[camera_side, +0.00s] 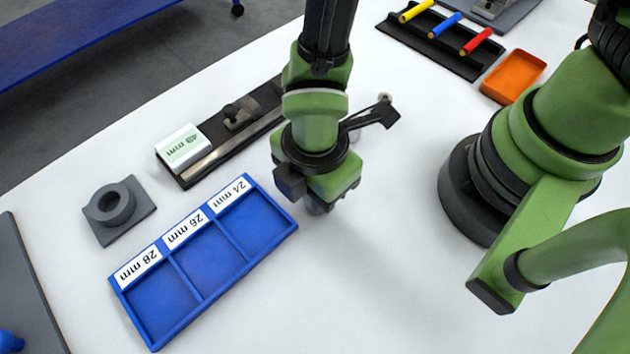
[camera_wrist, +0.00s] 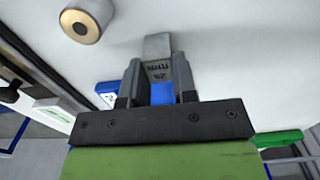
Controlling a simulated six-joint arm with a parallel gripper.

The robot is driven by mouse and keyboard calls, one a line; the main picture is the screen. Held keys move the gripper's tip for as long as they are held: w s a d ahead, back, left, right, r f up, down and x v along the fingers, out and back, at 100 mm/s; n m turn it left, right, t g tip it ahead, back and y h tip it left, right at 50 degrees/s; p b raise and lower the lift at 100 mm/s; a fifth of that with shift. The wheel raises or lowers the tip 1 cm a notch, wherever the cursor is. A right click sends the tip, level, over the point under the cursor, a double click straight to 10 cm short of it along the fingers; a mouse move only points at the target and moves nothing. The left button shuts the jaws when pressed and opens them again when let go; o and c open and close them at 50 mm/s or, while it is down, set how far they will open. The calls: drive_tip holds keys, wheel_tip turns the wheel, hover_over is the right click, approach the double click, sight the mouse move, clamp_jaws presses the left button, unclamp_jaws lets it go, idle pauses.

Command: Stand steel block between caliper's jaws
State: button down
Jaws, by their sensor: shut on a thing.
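My gripper (camera_side: 317,206) is low over the white table, right of the blue tray. In the wrist view its two dark fingers (camera_wrist: 157,80) are shut on a grey steel block (camera_wrist: 157,46), which sticks out past the fingertips. The block carries dark markings ending in "mm"; the number is too small to read surely. The block is hidden in the side view. The caliper (camera_side: 238,118) lies on a black base to the left of my gripper, with a silver bar and a pale end piece (camera_side: 183,148) marked in mm. My gripper is apart from it.
The blue tray (camera_side: 203,257) has three empty compartments, labelled 24, 26 and 28 mm. A grey ring on a plate (camera_side: 117,208) stands at left. A black rack (camera_side: 443,40) with coloured rods and an orange tray (camera_side: 513,76) are at the back right. The front table is clear.

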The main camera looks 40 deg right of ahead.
drive_tip(key=c, duration=0.9)
unclamp_jaws()
wheel_tip(320, 180, up, 12)
drive_tip(key=shift+r, duration=0.2)
drive_tip(key=d+r+m+t+y, duration=0.2)
drive_tip(key=d+r+m+t, duration=0.3)
drive_tip(key=d+r+m, duration=0.9)
drive_tip(key=d+m, duration=0.1)
drive_tip(key=m, duration=0.1)
drive_tip(key=shift+s+r+m, duration=0.2)
drive_tip(key=shift+r+m, duration=0.2)
drive_tip(key=shift+o, duration=0.4)
drive_tip(key=s+d+m, duration=0.1)
drive_tip(key=s+r+m+t, duration=0.1)
drive_tip(key=m, duration=0.1)
drive_tip(key=s+d+m, duration=0.1)
drive_tip(key=shift+d+r+m+t, duration=0.3)
drive_tip(key=shift+m+t, duration=0.1)
drive_tip(key=shift+o, duration=0.5)
drive_tip(key=shift+s+d+m, duration=0.1)
drive_tip(key=shift+s+m, duration=0.05)
drive_tip(key=shift+m, duration=0.15)
